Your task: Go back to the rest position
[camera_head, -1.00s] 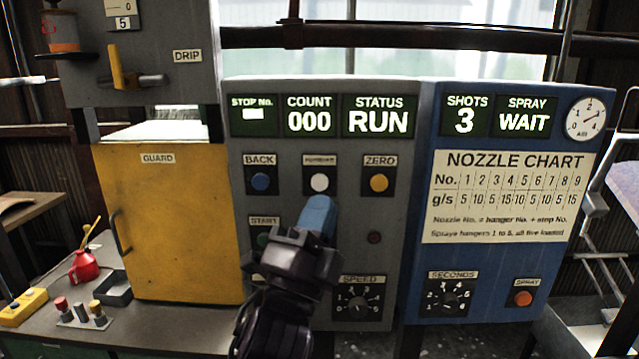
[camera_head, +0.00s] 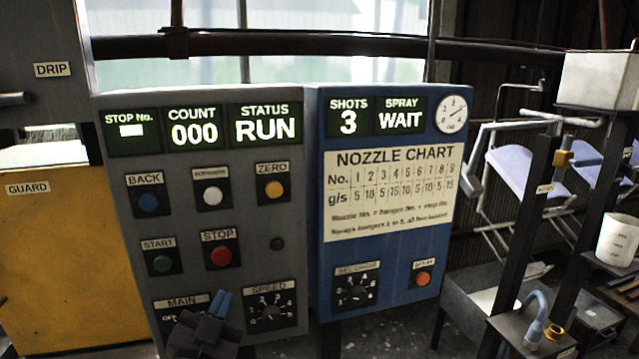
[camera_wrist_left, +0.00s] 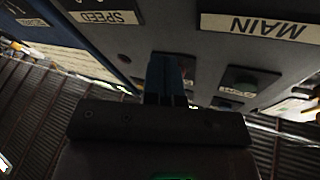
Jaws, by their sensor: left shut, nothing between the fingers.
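My left gripper (camera_head: 217,306) is low in the head view, in front of the lower part of the grey control panel (camera_head: 222,262), between the MAIN label and the SPEED dial (camera_head: 268,312). Its blue fingers are shut with nothing between them. In the left wrist view the shut fingers (camera_wrist_left: 167,75) point toward the panel, with the MAIN and SPEED labels upside down at the top. I cannot tell the exact gap to the panel. The gripper hides part of the MAIN switch. My right gripper is not in view.
The blue spray panel (camera_head: 400,250) stands right of the grey one. The yellow guard (camera_head: 60,260) is at the left. At the right are a dark post rack, a white cup (camera_head: 617,240) and hanging frames with pale seats. A bare floor strip shows below the blue panel.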

